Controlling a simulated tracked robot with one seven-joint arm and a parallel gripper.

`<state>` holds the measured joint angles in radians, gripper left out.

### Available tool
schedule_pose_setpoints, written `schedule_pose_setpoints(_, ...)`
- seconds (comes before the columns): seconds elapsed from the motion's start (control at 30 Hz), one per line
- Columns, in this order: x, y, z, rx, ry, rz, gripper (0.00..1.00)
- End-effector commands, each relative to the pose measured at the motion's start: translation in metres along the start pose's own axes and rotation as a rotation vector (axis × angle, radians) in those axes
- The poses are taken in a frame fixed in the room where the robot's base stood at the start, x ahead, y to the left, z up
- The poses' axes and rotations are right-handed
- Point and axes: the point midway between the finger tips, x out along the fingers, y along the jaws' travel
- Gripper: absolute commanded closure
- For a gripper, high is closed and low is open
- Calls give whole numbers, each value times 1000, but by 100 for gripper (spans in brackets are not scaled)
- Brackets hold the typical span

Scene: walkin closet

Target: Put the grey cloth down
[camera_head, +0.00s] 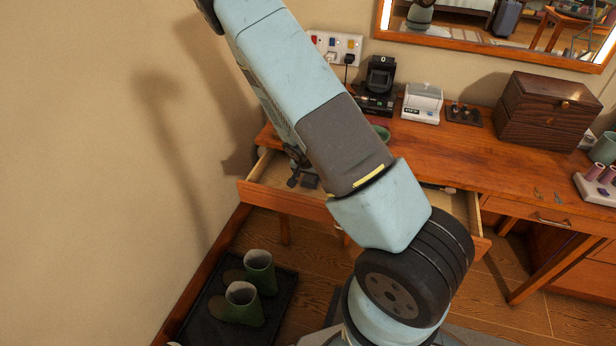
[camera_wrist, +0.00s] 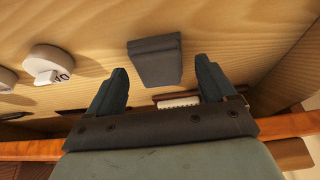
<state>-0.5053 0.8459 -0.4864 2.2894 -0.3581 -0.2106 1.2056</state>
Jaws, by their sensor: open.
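The grey cloth (camera_wrist: 154,60), a small dark folded block, lies on the pale wooden floor of the open drawer (camera_head: 268,190) in the wrist view. My gripper (camera_wrist: 158,72) is open, with one dark finger on each side of the cloth in the picture and a visible gap to it on both sides. I cannot tell how high the fingers are above the drawer floor.
White round items (camera_wrist: 48,64) lie left in the drawer, and a brush-like item (camera_wrist: 178,101) lies near its front. The desk (camera_head: 480,150) above holds a dark wooden box (camera_head: 545,110) and a white device (camera_head: 422,103). Green boots (camera_head: 243,303) stand on a floor tray.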

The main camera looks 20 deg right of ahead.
Motion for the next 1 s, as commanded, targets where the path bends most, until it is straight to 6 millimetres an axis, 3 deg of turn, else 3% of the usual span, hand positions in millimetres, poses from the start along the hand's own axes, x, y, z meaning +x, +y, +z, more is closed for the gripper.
schedule_pose_setpoints(0.7,-93,-1,0,-1,2,-3,16)
schedule_pose_setpoints(1.0,-112,-1,0,-2,0,-4,16)
